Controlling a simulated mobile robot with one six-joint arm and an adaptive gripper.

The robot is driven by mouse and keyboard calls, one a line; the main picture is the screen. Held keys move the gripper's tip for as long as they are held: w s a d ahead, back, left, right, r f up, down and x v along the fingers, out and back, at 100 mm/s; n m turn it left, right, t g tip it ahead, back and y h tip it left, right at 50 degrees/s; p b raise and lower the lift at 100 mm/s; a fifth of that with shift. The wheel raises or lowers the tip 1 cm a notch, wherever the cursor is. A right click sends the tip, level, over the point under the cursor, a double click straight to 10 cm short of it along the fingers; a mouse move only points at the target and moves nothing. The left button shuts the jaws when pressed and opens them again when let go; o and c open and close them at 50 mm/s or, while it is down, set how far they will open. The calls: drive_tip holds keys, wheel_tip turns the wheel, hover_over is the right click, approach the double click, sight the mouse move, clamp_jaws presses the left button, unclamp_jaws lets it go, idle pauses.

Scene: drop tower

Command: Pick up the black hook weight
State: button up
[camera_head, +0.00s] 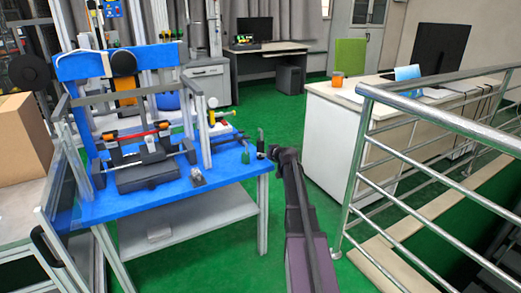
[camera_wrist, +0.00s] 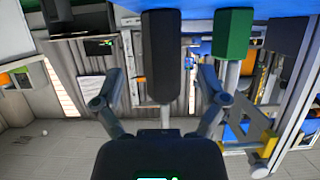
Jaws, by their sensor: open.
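The black hook weight (camera_head: 260,146) stands at the right edge of the blue table, with its thin hook above it. In the wrist view, which is upside down, the dark six-sided weight (camera_wrist: 159,55) is between my open fingers. My gripper (camera_wrist: 160,85) has one finger on each side of it, with visible gaps. In the head view my gripper (camera_head: 273,153) is at the table's right edge, small and dark.
A green hook weight (camera_wrist: 234,34) stands beside the black one and also shows in the head view (camera_head: 245,157). The blue table (camera_head: 215,183) carries a drop-tower rig (camera_head: 145,165) and a small metal part (camera_head: 197,177). A metal railing (camera_head: 400,150) is to the right.

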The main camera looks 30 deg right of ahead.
sight(260, 151)
drive_tip(key=shift+w, duration=0.1)
drive_tip(key=shift+b+x, duration=0.95)
drive_tip(key=shift+x, duration=1.6)
drive_tip(key=shift+a, duration=0.1)
clamp_jaws()
